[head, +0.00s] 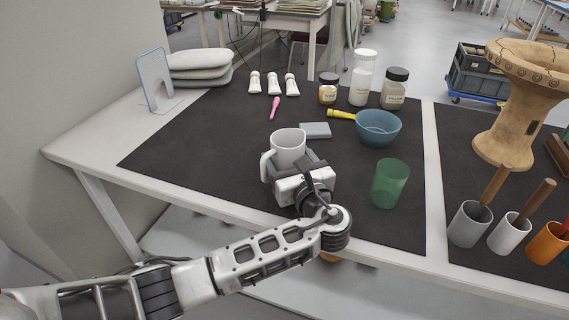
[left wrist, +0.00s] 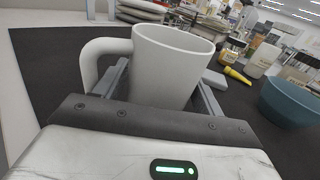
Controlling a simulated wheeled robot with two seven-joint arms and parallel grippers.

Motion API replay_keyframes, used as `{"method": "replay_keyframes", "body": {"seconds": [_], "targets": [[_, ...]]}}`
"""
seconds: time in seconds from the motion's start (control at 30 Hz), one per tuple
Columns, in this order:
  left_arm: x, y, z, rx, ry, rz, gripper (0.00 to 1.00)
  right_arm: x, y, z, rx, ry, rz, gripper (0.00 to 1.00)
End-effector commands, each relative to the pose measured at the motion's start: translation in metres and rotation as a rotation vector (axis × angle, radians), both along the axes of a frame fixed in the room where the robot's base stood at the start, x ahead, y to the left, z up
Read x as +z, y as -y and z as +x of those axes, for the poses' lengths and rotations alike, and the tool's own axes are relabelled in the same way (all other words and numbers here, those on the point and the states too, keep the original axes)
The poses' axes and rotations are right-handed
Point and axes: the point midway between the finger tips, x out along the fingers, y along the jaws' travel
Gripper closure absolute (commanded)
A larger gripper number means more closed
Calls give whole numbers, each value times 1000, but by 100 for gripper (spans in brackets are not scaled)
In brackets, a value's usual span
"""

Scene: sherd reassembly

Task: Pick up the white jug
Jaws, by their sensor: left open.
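The white jug (head: 289,146) stands upright on the black mat (head: 220,135) near the front of the table, with its handle to the left. My left gripper (head: 299,171) is at the jug from the front. In the left wrist view the jug (left wrist: 168,65) fills the space between the open fingers (left wrist: 160,88), one on each side of its body. The handle (left wrist: 100,62) lies outside the left finger. The jug's lower part is hidden behind the gripper body. I cannot tell whether the fingers touch it. My right gripper is not in view.
A green cup (head: 389,183) stands to the right of the gripper, and a blue bowl (head: 378,129) behind it. A grey block (head: 315,130) lies just behind the jug. Tubes, jars and a pink tool (head: 274,108) are further back. The mat left of the jug is clear.

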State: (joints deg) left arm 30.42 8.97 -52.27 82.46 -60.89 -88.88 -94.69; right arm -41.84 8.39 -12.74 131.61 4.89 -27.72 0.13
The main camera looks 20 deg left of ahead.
Motion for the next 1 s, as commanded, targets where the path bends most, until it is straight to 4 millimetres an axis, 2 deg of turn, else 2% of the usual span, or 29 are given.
{"method": "replay_keyframes", "body": {"seconds": [0.13, 0.27, 0.3, 0.73, 1.0], "targets": [[0, 0, 0, 0, -1, -1, 31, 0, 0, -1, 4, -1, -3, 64], [0, 1, 0, 0, -1, -1, 67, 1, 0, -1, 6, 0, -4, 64], [0, 1, 0, 0, -1, -1, 72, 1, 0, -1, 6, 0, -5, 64], [4, 1, 0, 0, 1, -1, 72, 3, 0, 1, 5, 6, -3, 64], [21, 1, 0, -1, 4, -2, 72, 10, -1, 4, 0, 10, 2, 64]]}}
